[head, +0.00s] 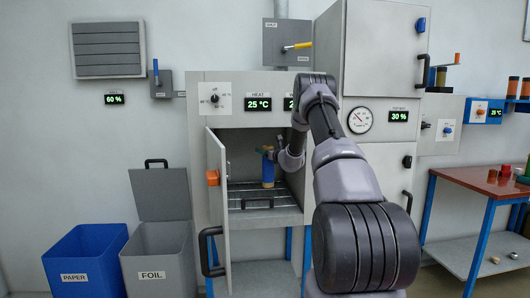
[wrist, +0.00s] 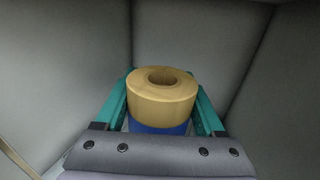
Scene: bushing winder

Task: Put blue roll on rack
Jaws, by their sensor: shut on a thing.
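The blue roll (head: 268,172) is upright inside the open cabinet, with a tan top end and a blue body. In the wrist view the roll (wrist: 162,97) stands between the two teal fingers of my gripper (wrist: 163,110), which is shut on it. In the head view my gripper (head: 270,153) reaches into the cabinet from the right. The wire rack (head: 240,205) with a dark front handle lies low in the cabinet, below the roll. I cannot tell whether the roll's base touches the rack.
The cabinet door (head: 217,190) stands open at the left. Grey cabinet walls (wrist: 75,60) are close around my gripper. A blue paper bin (head: 85,262) and a grey foil bin (head: 160,265) stand at the left. A red-topped table (head: 480,180) with small items stands at the right.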

